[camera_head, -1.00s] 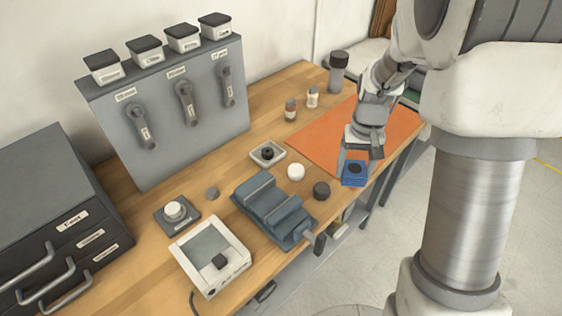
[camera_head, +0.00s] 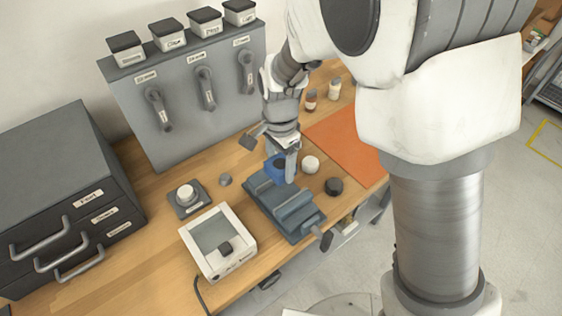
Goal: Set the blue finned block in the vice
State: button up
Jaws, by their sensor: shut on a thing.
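The vice (camera_head: 288,208) is blue-grey and sits near the front edge of the wooden bench, with its handle toward the front right. My gripper (camera_head: 282,170) is shut on the blue finned block (camera_head: 273,167) and holds it at the back end of the vice. The fingers and the vice overlap in this view, so I cannot tell how high the block is or whether it touches the jaws. The block is partly hidden by a finger.
A white round piece (camera_head: 310,164) and a dark round knob (camera_head: 333,186) stand right of the vice. A white tray-like box (camera_head: 217,243) is at its left. An orange mat (camera_head: 345,137) lies clear at the right. A grey panel with levers (camera_head: 190,90) stands behind.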

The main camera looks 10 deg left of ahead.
jog(key=shift+f+b, duration=1.9)
jog(key=shift+f, duration=0.55)
jog(key=shift+f+b, duration=0.4)
jog(key=shift+f, duration=0.45)
